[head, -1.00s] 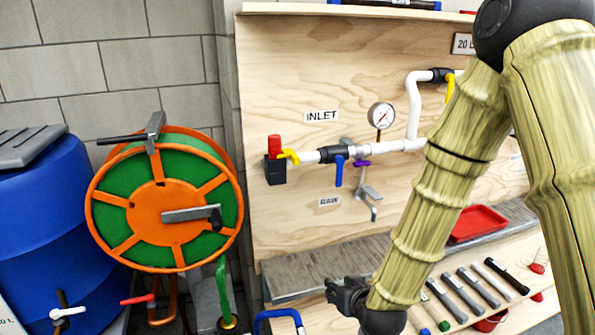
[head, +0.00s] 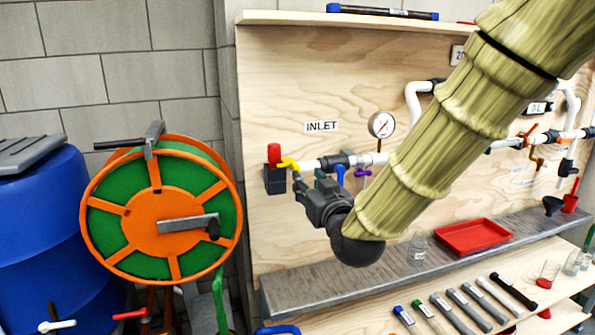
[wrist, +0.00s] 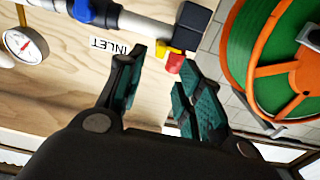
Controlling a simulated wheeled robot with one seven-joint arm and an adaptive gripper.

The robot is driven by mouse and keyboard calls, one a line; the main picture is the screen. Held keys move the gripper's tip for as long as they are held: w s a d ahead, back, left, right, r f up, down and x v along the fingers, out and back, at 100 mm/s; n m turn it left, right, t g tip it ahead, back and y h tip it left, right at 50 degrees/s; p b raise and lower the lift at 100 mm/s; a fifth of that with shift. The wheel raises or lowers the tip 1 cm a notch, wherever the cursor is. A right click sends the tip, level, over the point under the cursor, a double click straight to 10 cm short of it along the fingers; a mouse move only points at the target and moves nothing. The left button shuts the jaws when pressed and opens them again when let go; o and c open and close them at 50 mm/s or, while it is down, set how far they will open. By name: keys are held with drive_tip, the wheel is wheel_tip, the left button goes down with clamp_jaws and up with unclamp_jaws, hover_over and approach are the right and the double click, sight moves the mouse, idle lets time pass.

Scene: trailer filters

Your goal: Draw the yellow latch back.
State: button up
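The yellow latch (head: 289,163) sits at the left end of the white inlet pipe, beside a red cap (head: 274,154) on a dark block (head: 274,180). My gripper (head: 308,179) is just below and to the right of the latch in the head view. In the wrist view my gripper (wrist: 156,78) is open, with nothing between its fingers. The yellow latch (wrist: 168,47) and the red cap (wrist: 175,64) show beyond the gap between the fingertips. I cannot see contact with the latch. The latch is partly hidden by the red cap in the wrist view.
A blue valve handle (head: 341,173) and a gauge (head: 381,125) are on the pipe to the right. A green and orange hose reel (head: 163,226) stands at left. A red tray (head: 473,237) and several tools lie below.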

sight(286, 165)
drive_tip(key=x, duration=0.9)
drive_tip(key=shift+p, duration=0.4)
drive_tip(key=shift+f, duration=0.1)
